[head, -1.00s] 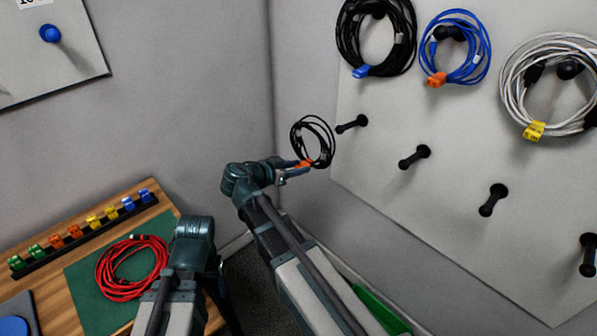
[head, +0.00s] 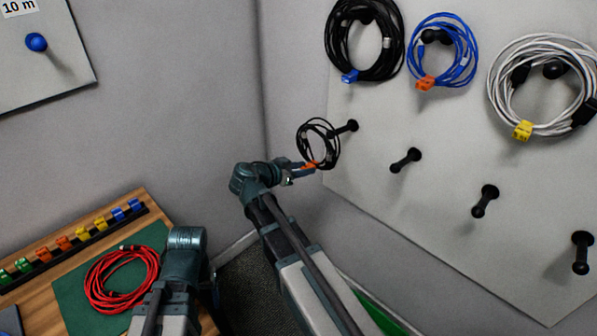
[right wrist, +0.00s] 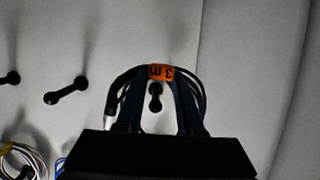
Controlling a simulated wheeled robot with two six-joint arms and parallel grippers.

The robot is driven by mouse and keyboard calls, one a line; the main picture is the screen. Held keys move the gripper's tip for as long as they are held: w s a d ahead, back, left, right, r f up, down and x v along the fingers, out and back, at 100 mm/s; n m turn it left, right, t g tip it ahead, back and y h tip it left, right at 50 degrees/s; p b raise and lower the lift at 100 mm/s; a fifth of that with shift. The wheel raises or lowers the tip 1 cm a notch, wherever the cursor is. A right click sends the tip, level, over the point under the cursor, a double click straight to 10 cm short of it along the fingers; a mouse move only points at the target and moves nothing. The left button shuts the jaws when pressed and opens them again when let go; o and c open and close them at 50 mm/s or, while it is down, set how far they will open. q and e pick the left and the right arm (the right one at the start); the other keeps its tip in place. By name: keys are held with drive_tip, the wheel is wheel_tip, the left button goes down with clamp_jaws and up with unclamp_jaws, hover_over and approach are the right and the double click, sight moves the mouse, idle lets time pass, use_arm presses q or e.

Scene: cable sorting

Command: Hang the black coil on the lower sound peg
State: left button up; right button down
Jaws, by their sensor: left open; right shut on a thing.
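A small black coil (head: 327,146) with an orange tag (head: 309,166) hangs from my right gripper (head: 303,171), which is shut on it at the tag. The coil is in front of the leftmost lower peg (head: 347,127); its right edge overlaps the peg's tip in the head view. In the right wrist view the peg (right wrist: 155,97) shows between the fingers, below the orange tag (right wrist: 160,72), inside the coil's outline. I cannot tell whether the peg passes through the loop. My left gripper (head: 211,276) is open beside the table, its fingers mostly hidden by the wrist.
More bare lower pegs (head: 405,161) run to the right. Larger black (head: 335,58), blue (head: 471,60) and white (head: 497,92) coils hang above. A red coil (head: 92,290) lies on a green mat (head: 72,318); a rack of coloured clips (head: 62,250) stands behind it.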

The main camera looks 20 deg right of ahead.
drive_tip(key=r+b+x, duration=0.1)
drive_tip(key=b+x, duration=0.3)
drive_tip(key=x, duration=1.1)
drive_tip(key=shift+w+d+r, duration=0.2)
drive_tip(key=shift+d+r, duration=0.1)
idle(0.9)
drive_tip(key=shift+s, duration=0.1)
idle(0.4)
drive_tip(key=shift+c, duration=2.3)
unclamp_jaws()
drive_tip(key=shift+f, duration=0.1)
